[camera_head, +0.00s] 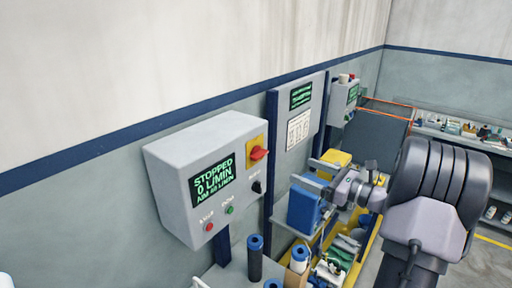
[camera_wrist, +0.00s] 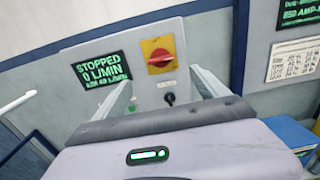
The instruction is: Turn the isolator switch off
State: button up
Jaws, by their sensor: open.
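The isolator switch is a red rotary handle (camera_head: 259,154) on a yellow plate (camera_head: 250,146), on the right part of a grey control box's front. In the wrist view the red handle (camera_wrist: 161,58) lies roughly crosswise on its yellow plate (camera_wrist: 152,43). My gripper (camera_head: 308,174) is in front of the box, to the right of the switch and apart from it. In the wrist view my gripper (camera_wrist: 160,78) is open and empty, its two fingers pointing toward the box on either side below the handle.
The control box (camera_head: 165,160) has a display (camera_head: 212,181) reading STOPPED, 0 L/MIN. A black knob (camera_head: 256,187) sits below the switch, also between my fingers in the wrist view (camera_wrist: 169,98). Green (camera_head: 229,210) and red (camera_head: 209,227) buttons are lower left. Bottles (camera_head: 255,255) stand below.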

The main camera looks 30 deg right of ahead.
aim_at(263, 155)
jog(key=p+x, duration=0.2)
jog(key=x, duration=1.3)
jog(key=shift+w+a, duration=0.15)
jog(key=shift+w, duration=0.15)
jog(key=shift+f, duration=0.1)
jog(key=shift+c, duration=0.2)
jog(key=c, duration=1.3)
jog(key=shift+c, duration=0.2)
